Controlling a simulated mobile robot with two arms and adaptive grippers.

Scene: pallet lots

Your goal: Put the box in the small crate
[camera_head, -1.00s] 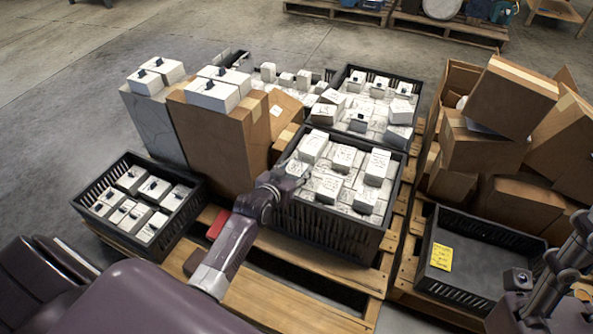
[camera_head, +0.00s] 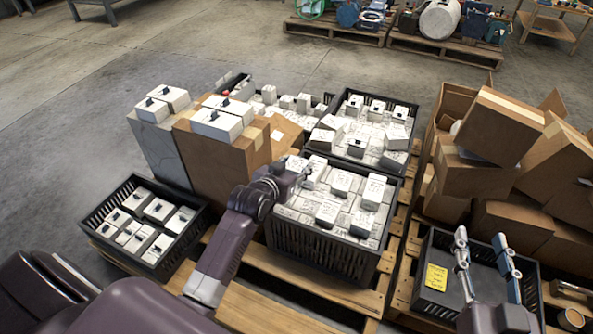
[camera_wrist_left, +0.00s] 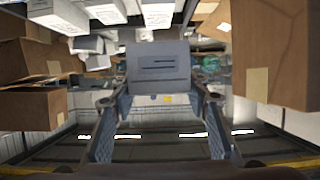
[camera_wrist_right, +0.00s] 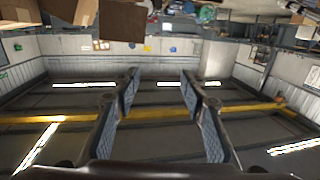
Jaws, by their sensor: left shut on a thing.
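My left gripper (camera_head: 303,170) is at the left rim of the middle black crate (camera_head: 318,252), which is full of white boxes. It is shut on a box (camera_wrist_left: 160,72), which looks grey between the fingers in the left wrist view; in the head view a white box (camera_head: 316,168) is at the fingertips. A black crate with a yellow label (camera_head: 435,277) stands at the right, its visible floor bare. My right gripper (camera_head: 486,252) is open and empty above it; its parted fingers also show in the right wrist view (camera_wrist_right: 160,88). I cannot tell which crate is the small one.
Another low black crate (camera_head: 97,218) with several white boxes stands at the left. Tall brown cartons (camera_head: 207,160) bearing white boxes stand behind my left arm. Stacked brown cartons (camera_head: 500,125) rise behind the labelled crate. A filled crate (camera_head: 412,108) stands behind the middle one.

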